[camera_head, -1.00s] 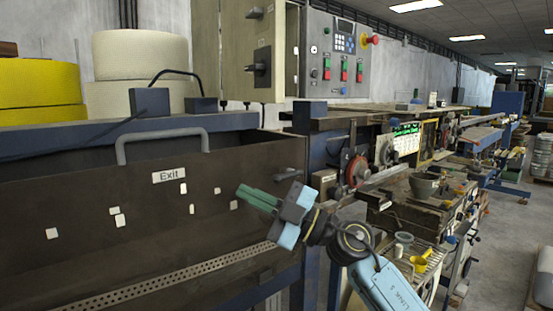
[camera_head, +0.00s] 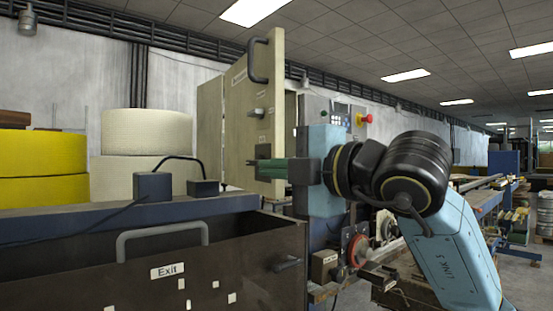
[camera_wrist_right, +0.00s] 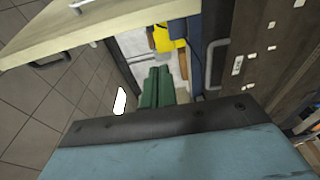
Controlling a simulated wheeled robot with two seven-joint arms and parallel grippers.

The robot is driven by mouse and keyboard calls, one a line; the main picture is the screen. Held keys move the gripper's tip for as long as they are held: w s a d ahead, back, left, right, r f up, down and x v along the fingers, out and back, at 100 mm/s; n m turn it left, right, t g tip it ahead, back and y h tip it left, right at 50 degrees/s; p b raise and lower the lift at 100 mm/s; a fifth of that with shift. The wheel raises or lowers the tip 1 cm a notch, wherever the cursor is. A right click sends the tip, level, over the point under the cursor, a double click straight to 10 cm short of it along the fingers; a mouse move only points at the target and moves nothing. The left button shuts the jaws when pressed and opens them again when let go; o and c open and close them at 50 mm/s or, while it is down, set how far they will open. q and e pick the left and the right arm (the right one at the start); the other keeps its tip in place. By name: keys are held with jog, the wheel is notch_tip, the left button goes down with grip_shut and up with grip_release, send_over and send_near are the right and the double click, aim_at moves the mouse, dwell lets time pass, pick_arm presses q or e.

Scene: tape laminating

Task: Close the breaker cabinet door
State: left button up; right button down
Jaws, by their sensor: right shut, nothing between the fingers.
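The beige breaker cabinet door (camera_head: 256,130) stands swung open in the head view, with a dark bar handle (camera_head: 257,60) near its top. Its edge also shows across the top left of the right wrist view (camera_wrist_right: 90,26). My right gripper (camera_head: 262,169) is shut and empty, its green fingers pointing left at the door's lower edge. Whether they touch the door I cannot tell. The wrist view shows the closed green fingers (camera_wrist_right: 158,82) below the door panel. The cabinet's grey control panel (camera_head: 340,117) is partly hidden behind my right wrist. My left gripper is not in view.
A brown machine cover (camera_head: 230,262) with an Exit label and a grey handle (camera_head: 162,238) is in front. Yellow rolls (camera_head: 42,165) and cream rolls (camera_head: 147,133) stand at the left. Small dark boxes (camera_head: 153,186) sit on the blue beam.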

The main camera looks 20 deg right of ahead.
aim_at(256, 165)
jog(key=x, duration=0.2)
jog(key=p+x, duration=0.1)
jog(key=x, duration=0.1)
jog(key=shift+r, duration=0.2)
jog(key=d+p, duration=0.1)
jog(key=w+d+p, duration=0.1)
jog(key=d, duration=0.1)
jog(key=shift+w+d+f, duration=0.1)
jog(key=shift+d+f, duration=0.1)
jog(key=shift+d, duration=0.1)
jog(key=shift+d, duration=0.2)
